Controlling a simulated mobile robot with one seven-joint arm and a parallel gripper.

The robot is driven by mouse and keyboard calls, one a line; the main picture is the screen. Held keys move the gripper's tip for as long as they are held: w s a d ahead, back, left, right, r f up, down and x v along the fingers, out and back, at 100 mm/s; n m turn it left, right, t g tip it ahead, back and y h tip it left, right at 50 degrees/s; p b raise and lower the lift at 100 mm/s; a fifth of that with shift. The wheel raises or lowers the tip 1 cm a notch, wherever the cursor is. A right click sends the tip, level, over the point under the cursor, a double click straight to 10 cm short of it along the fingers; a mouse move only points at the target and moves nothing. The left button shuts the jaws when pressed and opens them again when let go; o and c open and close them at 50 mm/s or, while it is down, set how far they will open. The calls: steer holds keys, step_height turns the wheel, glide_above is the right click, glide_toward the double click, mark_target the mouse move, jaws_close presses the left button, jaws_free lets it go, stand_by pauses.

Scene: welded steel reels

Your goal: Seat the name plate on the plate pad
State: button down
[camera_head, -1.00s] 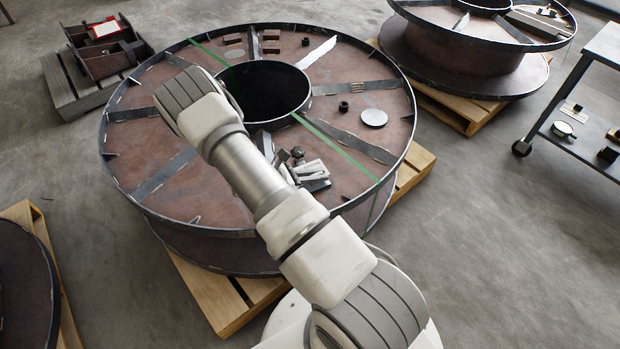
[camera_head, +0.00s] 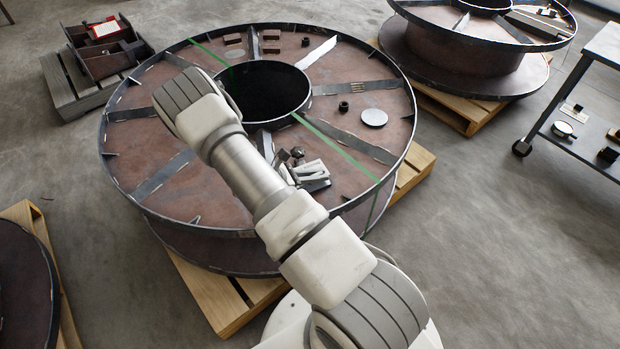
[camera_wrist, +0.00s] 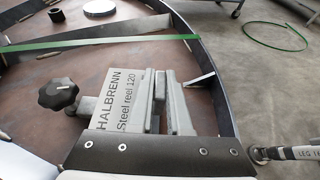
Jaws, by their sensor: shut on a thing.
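The name plate (camera_wrist: 118,103) is a pale grey plate lettered "HALBRENN Steel reel 120", seen at a slant in the wrist view. My gripper (camera_wrist: 162,90) is shut on it, with grey finger parts at the plate's right side and a dark crossbar below. In the head view the plate (camera_head: 311,168) is a small pale shape by the end of my arm, over the near right part of the large reel (camera_head: 180,205). I cannot pick out the plate pad, or tell whether the plate touches the reel.
A black star knob (camera_wrist: 58,93) on a grey part stands left of the plate. A green strap (camera_wrist: 95,43) crosses the reel. A round disc (camera_head: 374,118) and a dark nut (camera_head: 344,106) lie beyond. The raised rim (camera_wrist: 213,75) curves past on the right.

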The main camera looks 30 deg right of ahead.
steer(key=shift+f+b, duration=1.15)
steer(key=shift+f, duration=0.25)
stand_by(1.7)
steer(key=c, duration=0.8)
jaws_free()
steer(key=o, duration=0.8)
